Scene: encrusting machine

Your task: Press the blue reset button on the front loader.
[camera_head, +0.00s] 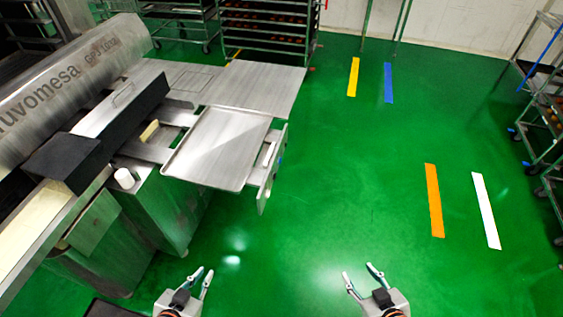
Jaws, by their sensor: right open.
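The encrusting machine (85,65) fills the left side of the head view. At its right end is the loader, with a flat metal tray (215,145) and an upright side panel (266,178) carrying a slot or handle. A tiny bluish spot shows at the panel's right edge; I cannot tell whether it is the reset button. My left gripper (204,271) is at the bottom, its fingers apart and empty, in front of the loader and apart from it. My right gripper (357,269) is open and empty over the floor, further right.
Green floor is clear in the middle and right, with orange (434,200) and white (486,210) stripes. A tray rack (265,30) stands at the back and a cart (545,130) at the right edge. The metal machine base (165,205) stands left of my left gripper.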

